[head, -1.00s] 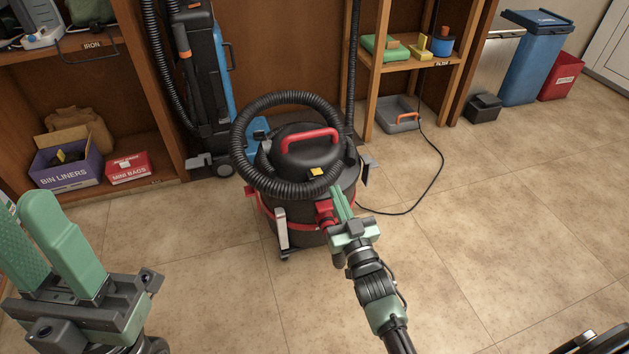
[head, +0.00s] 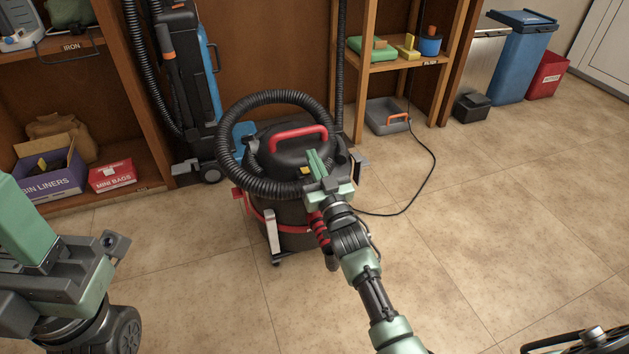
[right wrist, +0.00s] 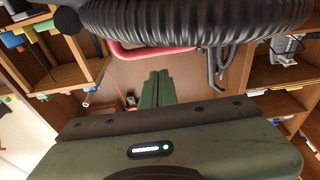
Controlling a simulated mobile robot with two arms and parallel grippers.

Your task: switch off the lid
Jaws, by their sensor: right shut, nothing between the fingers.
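The black shop vacuum (head: 285,215) stands on the floor, with a dark lid (head: 270,155) and a red handle (head: 298,133) on top. A small yellow switch (head: 306,170) on the lid's front shows partly, just left of my right gripper's fingers. My right gripper (head: 312,153) is shut and empty, its fingers in front of the lid; I cannot tell whether they touch it. In the right wrist view the closed fingers (right wrist: 157,88) point towards the red handle (right wrist: 150,50); the switch does not show there.
A thick black hose (head: 226,140) loops over the vacuum's lid and crosses the top of the right wrist view (right wrist: 200,18). A black cord (head: 433,165) lies on the floor to the right. An upright blue-black vacuum (head: 190,90) and shelves stand behind.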

